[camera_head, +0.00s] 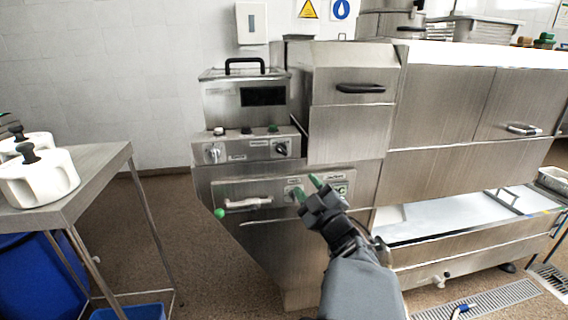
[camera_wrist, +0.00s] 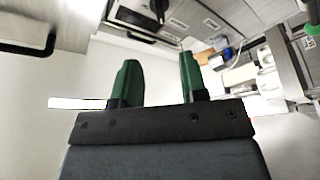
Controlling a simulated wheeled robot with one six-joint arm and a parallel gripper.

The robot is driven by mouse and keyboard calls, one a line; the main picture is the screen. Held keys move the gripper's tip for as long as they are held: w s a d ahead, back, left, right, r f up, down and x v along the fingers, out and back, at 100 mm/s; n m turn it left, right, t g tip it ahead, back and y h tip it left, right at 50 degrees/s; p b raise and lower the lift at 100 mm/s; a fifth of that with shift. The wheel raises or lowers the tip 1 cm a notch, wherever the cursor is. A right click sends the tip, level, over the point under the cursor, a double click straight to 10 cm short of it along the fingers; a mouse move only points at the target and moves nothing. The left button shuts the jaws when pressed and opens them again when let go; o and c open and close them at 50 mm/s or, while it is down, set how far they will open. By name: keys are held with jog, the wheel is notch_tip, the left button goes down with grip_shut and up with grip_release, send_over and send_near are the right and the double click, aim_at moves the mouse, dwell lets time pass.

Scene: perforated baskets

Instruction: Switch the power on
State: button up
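A steel machine (camera_head: 350,130) carries an upper control panel (camera_head: 247,150) with a left knob (camera_head: 213,153), a right knob (camera_head: 281,148) and small buttons along its top. A lower panel (camera_head: 275,190) has a lever handle (camera_head: 248,203) and a round control (camera_head: 341,189) at its right end. I cannot tell which control is the power switch. My gripper (camera_head: 306,187) has green fingertips, spread apart and empty, in front of the lower panel and hiding part of it. In the wrist view my gripper (camera_wrist: 158,77) shows a clear gap; a dark knob (camera_wrist: 158,8) is at the top edge.
A steel side table (camera_head: 95,165) with white containers (camera_head: 40,178) stands at left, a blue bin (camera_head: 40,275) below it. A green ball (camera_head: 219,213) sticks out near the lower panel's left end. Floor between table and machine is clear.

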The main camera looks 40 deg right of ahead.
aim_at(283, 152)
jog(key=p+x, duration=0.2)
jog(key=x, duration=0.4)
jog(key=p+x, duration=0.3)
jog(key=x, duration=0.4)
jog(key=shift+w+r+p, duration=0.2)
jog(key=shift+r+p, duration=0.05)
jog(key=shift+p, duration=0.1)
jog(key=c, duration=0.7)
jog(key=shift+o, duration=0.2)
